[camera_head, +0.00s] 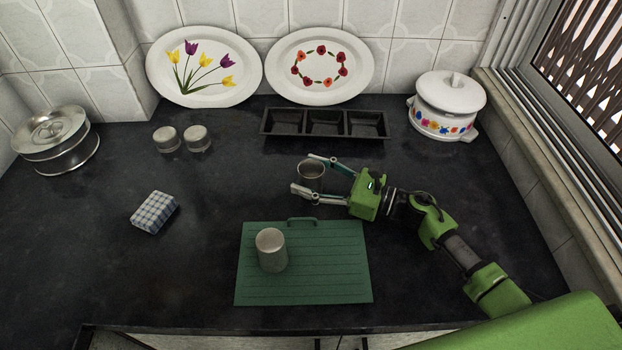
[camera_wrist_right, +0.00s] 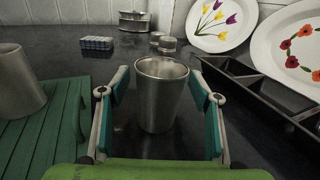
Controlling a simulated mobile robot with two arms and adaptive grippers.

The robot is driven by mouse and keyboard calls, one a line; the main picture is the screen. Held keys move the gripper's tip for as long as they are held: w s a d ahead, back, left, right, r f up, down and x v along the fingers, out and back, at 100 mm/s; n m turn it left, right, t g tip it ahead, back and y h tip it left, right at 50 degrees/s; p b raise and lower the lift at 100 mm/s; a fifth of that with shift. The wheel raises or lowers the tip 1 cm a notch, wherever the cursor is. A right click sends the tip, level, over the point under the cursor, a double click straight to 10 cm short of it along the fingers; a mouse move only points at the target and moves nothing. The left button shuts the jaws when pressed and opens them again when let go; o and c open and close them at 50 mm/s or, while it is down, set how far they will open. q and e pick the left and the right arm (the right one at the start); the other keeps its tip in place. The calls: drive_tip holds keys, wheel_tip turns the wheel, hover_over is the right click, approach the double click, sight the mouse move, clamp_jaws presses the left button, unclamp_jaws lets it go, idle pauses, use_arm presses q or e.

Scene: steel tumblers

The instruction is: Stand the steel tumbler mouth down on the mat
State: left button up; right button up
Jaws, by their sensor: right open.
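A steel tumbler (camera_head: 311,176) stands mouth up on the dark counter behind the mat. It also shows in the right wrist view (camera_wrist_right: 160,95), upright between my fingers. My right gripper (camera_head: 310,175) is open around it, one finger on each side, with gaps visible in the wrist view. A second steel tumbler (camera_head: 271,250) stands mouth down on the green ribbed mat (camera_head: 335,270), on its left part. Its side shows at the left of the wrist view (camera_wrist_right: 18,85). My left gripper is not in view.
A black three-part tray (camera_head: 325,123) lies behind the right gripper. A white lidded pot (camera_head: 447,105) stands back right. Two small jars (camera_head: 181,139), a checked cloth block (camera_head: 154,212) and a steel container (camera_head: 56,140) are left. The mat's right half is clear.

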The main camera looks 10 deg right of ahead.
sight(311, 166)
drive_tip(key=c, duration=1.2)
drive_tip(key=shift+d+r, duration=0.1)
drive_tip(key=shift+r, duration=0.4)
wheel_tip(311, 166, up, 2)
drive_tip(key=shift+s+r+b, duration=0.1)
drive_tip(key=shift+r+b, duration=0.05)
drive_tip(key=shift+b, duration=0.2)
drive_tip(key=shift+s+a+r, duration=0.25)
drive_tip(key=shift+s+r, duration=1.35)
drive_tip(key=shift+s, duration=0.7)
drive_tip(key=shift+s+a+r, duration=0.2)
drive_tip(key=shift+s+r, duration=1.45)
drive_tip(key=shift+s, duration=0.65)
drive_tip(key=shift+s+a+r, duration=0.25)
drive_tip(key=shift+s+r, duration=1.35)
drive_tip(key=shift+s, duration=0.7)
